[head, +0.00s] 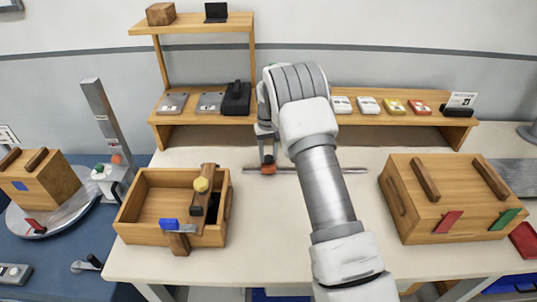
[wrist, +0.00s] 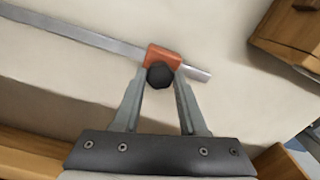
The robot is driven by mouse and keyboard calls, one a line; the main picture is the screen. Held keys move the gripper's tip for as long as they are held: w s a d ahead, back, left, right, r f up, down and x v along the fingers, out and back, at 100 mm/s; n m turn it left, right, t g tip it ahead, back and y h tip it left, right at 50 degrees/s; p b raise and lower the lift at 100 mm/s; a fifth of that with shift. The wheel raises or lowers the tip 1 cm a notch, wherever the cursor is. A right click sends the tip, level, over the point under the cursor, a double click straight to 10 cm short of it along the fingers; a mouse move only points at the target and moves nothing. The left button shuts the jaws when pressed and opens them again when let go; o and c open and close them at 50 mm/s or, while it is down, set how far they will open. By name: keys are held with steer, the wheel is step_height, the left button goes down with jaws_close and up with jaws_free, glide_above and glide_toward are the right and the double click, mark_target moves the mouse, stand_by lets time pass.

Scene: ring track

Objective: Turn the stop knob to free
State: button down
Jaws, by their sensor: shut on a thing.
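The stop is a small orange block (head: 268,169) on a thin metal rail (head: 330,170) that lies on the pale table. In the wrist view the orange block (wrist: 165,55) sits near one end of the rail (wrist: 75,35). A black faceted knob (wrist: 160,76) is on the near side of the block. My gripper (wrist: 160,80) has one finger on each side of the knob and is shut on it. In the head view my gripper (head: 268,150) comes down from above and hides most of the knob. No setting mark on the knob is legible.
An open wooden box (head: 150,205) with a lever mechanism stands at left. A closed wooden box (head: 440,190) with red and green tabs stands at right. A wooden shelf (head: 190,27) with devices is behind. The front middle of the table (head: 270,240) is clear.

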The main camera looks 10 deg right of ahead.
stand_by(0.3)
steer(key=n+b, duration=0.1)
steer(key=n, duration=0.4)
steer(key=shift+n, duration=0.3)
steer(key=n, duration=1.2)
steer(key=shift+r+n, duration=0.1)
steer(key=shift+n, duration=0.3)
steer(key=n+p, duration=0.1)
steer(key=n, duration=0.4)
steer(key=shift+n, duration=0.4)
steer(key=shift+c, duration=2.2)
jaws_free()
